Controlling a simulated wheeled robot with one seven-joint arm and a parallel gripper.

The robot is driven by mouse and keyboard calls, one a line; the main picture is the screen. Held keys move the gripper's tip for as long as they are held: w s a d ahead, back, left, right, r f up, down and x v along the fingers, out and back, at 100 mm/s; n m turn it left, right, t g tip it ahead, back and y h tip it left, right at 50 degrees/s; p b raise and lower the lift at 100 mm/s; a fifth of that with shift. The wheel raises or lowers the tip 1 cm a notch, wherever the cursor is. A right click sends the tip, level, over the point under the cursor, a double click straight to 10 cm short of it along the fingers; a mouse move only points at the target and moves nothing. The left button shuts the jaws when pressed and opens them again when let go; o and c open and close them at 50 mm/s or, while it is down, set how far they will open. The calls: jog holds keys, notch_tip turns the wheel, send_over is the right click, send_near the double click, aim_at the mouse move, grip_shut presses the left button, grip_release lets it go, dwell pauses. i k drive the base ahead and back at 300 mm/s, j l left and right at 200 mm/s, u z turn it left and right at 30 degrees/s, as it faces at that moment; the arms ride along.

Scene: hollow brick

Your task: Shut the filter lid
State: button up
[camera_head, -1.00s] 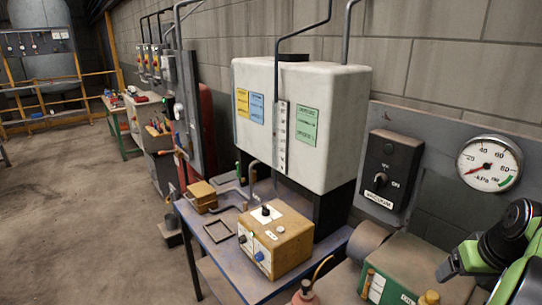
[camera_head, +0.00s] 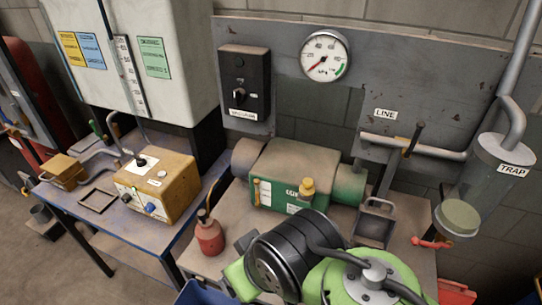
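No part in view is labelled as a filter, and I cannot tell for sure which part is its lid. A small grey open-topped metal box (camera_head: 374,226) with a raised frame at its back stands on the bench, right of the green pump (camera_head: 297,176); it may be the filter. A clear cylinder labelled TRAP (camera_head: 478,178) hangs at the right under a grey pipe. My green and black arm fills the bottom middle, in front of the pump. My gripper's fingers are not visible.
A red bottle (camera_head: 209,236) stands on the bench left of my arm. A tan box with knobs (camera_head: 155,187) sits on the blue table at left. A black switch box (camera_head: 244,83), a gauge (camera_head: 325,54) and a LINE valve handle (camera_head: 413,138) are on the wall panel.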

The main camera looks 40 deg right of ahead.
aim_at(374, 227)
jog(key=z, duration=0.95)
jog(key=k, duration=0.1)
jog(key=i+z, duration=0.1)
jog(key=z, duration=1.25)
